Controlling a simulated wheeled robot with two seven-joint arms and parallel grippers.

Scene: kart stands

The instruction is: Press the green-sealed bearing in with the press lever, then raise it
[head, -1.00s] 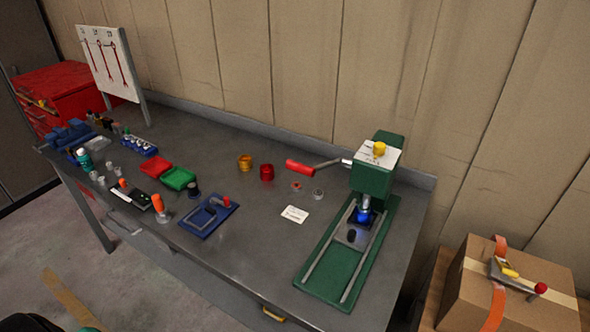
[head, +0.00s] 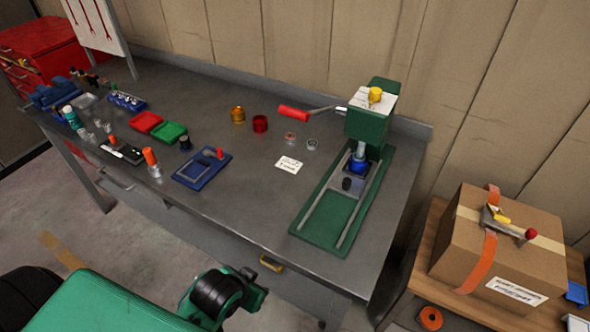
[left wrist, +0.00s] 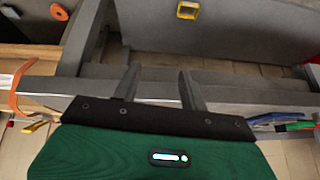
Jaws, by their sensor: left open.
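The green press (head: 368,126) stands at the right end of the grey workbench in the head view. Its lever has a red grip (head: 293,114) and sticks out to the left, roughly level. Under the ram is a blue part (head: 358,166) on the press bed. I cannot make out a green-sealed bearing there; the ram hides the top of the blue part. My left gripper (left wrist: 160,86) is open and empty in the left wrist view, apart from the press. My right gripper is not in view.
Two small rings (head: 311,144) and a white card (head: 288,165) lie left of the press. A red cup (head: 260,124) and a gold cup (head: 238,115) stand behind them. A blue tray (head: 202,169) lies further left. A cardboard box (head: 500,247) sits at the right.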

